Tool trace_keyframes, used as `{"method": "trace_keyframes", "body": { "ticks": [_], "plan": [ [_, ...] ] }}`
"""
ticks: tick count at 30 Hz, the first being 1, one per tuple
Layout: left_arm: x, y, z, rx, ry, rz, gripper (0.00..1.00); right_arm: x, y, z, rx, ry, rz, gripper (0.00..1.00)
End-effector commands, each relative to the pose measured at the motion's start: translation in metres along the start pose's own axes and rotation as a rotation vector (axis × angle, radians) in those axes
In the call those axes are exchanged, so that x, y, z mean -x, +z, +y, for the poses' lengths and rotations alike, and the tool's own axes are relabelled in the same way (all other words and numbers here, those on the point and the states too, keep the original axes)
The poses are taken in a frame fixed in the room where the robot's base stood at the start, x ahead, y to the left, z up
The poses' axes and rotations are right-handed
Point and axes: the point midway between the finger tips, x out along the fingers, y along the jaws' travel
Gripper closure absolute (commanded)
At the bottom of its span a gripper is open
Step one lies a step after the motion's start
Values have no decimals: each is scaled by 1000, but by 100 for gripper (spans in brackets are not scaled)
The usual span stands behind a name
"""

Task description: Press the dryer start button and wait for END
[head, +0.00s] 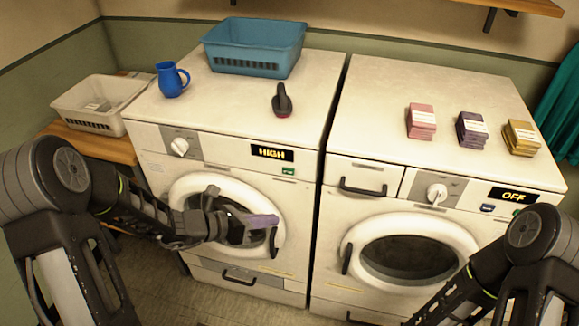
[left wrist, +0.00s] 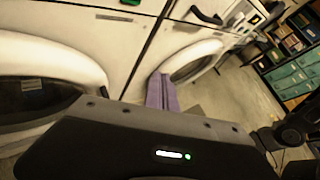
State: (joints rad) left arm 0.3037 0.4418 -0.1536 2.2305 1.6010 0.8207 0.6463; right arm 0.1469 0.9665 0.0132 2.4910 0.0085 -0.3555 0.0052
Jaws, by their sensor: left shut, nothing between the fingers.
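The dryer (head: 225,95) is the left white machine, with its round door shut. Its display (head: 272,153) reads HIGH. A small green button (head: 289,171), which looks like the start button, sits below the display's right end. A green spot on the panel also shows at the top of the left wrist view (left wrist: 130,2). My left gripper (head: 262,221) is shut and empty, in front of the dryer door, below the button and apart from it. Its purple fingertips show in the left wrist view (left wrist: 162,92). My right arm shows at lower right; its gripper is out of view.
The right machine (head: 400,85) has a display (head: 513,195) reading OFF. A blue basket (head: 254,47), a blue mug (head: 172,79) and a dark brush-like object (head: 282,100) stand on the dryer. Three stacks, one pink (head: 421,121), stand on the right machine. A white basket (head: 98,103) is at left.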

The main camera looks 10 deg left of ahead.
Motion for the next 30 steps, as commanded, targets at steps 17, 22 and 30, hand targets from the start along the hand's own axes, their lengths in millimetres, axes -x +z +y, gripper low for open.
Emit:
{"method": "trace_keyframes", "body": {
  "ticks": [17,22,30],
  "plan": [
    [3,39,-4,185,-34,-155,100,0,0,0,-1,0,0,60],
    [0,40,-1,184,-34,-154,100,0,0,0,-1,0,0,60],
    [-15,52,12,182,-34,-153,100,0,0,0,-1,0,0,60]
  ]
}}
